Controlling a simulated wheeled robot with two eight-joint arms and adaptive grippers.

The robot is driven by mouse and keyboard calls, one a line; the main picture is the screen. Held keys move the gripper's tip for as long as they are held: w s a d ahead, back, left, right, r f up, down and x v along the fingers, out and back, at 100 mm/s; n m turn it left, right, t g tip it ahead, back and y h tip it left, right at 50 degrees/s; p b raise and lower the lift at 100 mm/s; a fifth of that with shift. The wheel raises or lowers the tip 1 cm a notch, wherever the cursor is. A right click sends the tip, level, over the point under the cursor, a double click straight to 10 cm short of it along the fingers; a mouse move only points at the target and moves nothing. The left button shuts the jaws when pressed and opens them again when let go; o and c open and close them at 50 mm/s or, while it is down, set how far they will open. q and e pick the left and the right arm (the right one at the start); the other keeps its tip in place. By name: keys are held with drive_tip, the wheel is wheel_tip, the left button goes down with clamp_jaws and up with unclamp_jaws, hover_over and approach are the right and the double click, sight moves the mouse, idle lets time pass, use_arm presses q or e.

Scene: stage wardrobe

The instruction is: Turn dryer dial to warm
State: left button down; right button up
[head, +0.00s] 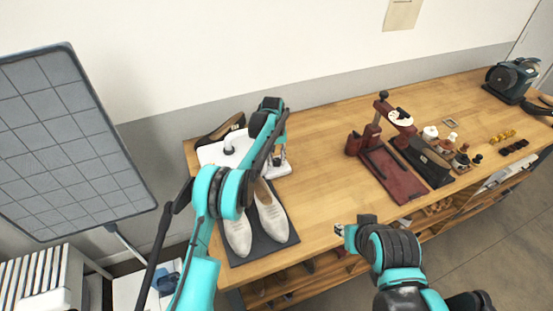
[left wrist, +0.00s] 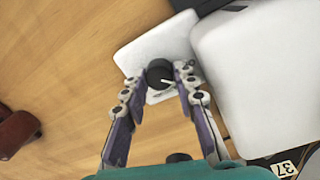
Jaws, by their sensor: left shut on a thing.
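The white dryer (head: 210,154) stands at the left end of the wooden table, partly hidden behind my left arm. In the left wrist view its white housing (left wrist: 265,70) fills the right side, with a smaller white panel (left wrist: 150,48) beside it. The round black dial (left wrist: 158,72) with a pale pointer line sits on that panel. My left gripper (head: 279,158) is at the panel, shut on the dial, with one finger on either side in the left wrist view (left wrist: 158,80). Dial markings cannot be read. My right gripper (head: 341,230) is near the table's front edge, away from the dryer; its jaws are too small to judge.
Pale shoes (head: 270,212) lie on a dark mat (head: 284,228) in front of the dryer. A dark red stand (head: 395,178), a dark brush-like item, small bottles and tins stand to the right. The table middle is clear. A grey gridded panel (head: 70,140) stands at left.

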sight(276, 159)
use_arm(q)
drive_tip(key=m, duration=0.3)
drive_tip(key=shift+m, duration=0.4)
drive_tip(key=m, duration=0.3)
drive_tip(key=shift+m, duration=0.3)
drive_tip(key=m, duration=0.6)
drive_tip(key=shift+m+g, duration=0.3)
drive_tip(key=shift+d, duration=0.1)
drive_tip(key=c, duration=1.5)
unclamp_jaws()
drive_tip(key=shift+o, duration=0.2)
wheel_tip(276, 159, up, 12)
drive_tip(key=shift+w, duration=0.35)
